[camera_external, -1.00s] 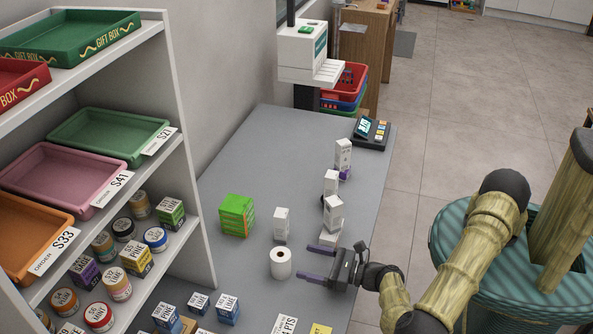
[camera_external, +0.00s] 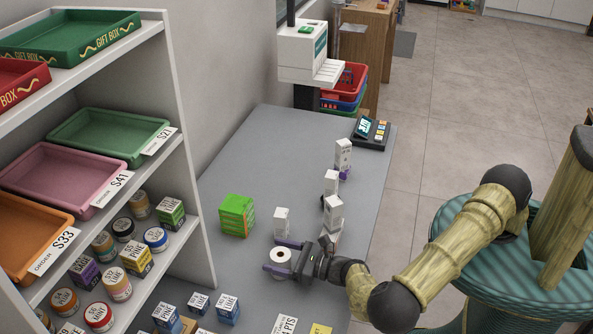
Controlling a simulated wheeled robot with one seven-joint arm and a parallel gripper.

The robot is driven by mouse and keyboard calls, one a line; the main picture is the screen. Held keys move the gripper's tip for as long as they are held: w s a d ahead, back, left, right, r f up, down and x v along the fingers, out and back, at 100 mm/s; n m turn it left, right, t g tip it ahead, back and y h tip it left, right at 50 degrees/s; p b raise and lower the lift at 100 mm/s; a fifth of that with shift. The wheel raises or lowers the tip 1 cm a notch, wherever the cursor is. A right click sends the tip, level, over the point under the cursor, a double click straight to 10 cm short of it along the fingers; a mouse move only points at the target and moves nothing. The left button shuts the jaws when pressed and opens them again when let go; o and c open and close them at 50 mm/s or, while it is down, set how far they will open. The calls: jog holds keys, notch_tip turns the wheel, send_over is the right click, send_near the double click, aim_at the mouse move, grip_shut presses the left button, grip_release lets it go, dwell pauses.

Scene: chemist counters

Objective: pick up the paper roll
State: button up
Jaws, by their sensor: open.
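The white paper roll (camera_external: 280,255) stands upright on the grey counter (camera_external: 230,285), near its middle. My gripper (camera_external: 277,256) has come in from the right, with its purple fingers on either side of the roll. The far finger lies behind the roll and the near finger in front of it. The jaws are open around the roll. Whether a finger touches it, I cannot tell.
A small white box (camera_external: 281,222) stands just behind the roll, close to the far finger. Several white boxes (camera_external: 333,213) stand near my wrist. A green box (camera_external: 237,215) is to the left. Blue-and-white boxes (camera_external: 228,309) are in front, beside the shelf (camera_external: 203,230).

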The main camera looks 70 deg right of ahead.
jog(key=shift+w, duration=0.85)
jog(key=c, duration=1.1)
notch_tip(320, 180, up, 10)
jog(key=shift+s+b, duration=0.1)
jog(key=shift+b, duration=0.6)
